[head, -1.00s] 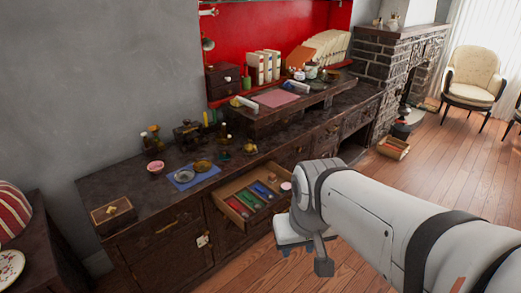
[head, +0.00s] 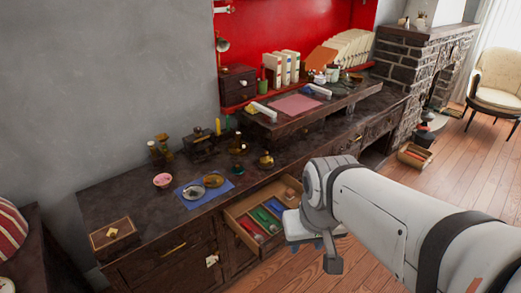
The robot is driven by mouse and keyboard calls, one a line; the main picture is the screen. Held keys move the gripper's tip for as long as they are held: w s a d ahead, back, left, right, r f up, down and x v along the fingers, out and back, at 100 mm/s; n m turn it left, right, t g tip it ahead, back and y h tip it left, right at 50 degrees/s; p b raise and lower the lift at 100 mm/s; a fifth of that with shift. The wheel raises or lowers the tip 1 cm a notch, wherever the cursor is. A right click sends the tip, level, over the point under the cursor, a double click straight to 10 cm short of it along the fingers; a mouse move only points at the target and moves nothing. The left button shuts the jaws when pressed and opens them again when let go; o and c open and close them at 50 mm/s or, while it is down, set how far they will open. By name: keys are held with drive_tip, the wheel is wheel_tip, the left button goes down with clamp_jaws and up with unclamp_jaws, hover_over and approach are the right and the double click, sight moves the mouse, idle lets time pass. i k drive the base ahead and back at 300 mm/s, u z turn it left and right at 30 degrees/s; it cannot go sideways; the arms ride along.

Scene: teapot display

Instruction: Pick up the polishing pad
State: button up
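I cannot make out for certain which thing is the polishing pad. The open drawer (head: 240,237) of the dark cabinet holds several small items, among them a red one (head: 252,230), a green one (head: 266,220) and a blue one (head: 275,207). My gripper (head: 312,243) hangs at the drawer's right front corner, seen from above and behind. My arm hides that part of the drawer. The fingers are mostly hidden, so I cannot see their opening or anything between them.
On the cabinet top (head: 130,198) are a blue cloth (head: 222,188) with two small round dishes, a pink bowl (head: 162,181), a wooden box (head: 113,233) and several small bottles. A raised shelf with a pink mat (head: 296,105) stands behind.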

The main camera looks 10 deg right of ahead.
sight(289, 194)
drive_tip(key=i, duration=1.15)
drive_tip(key=z, duration=0.1)
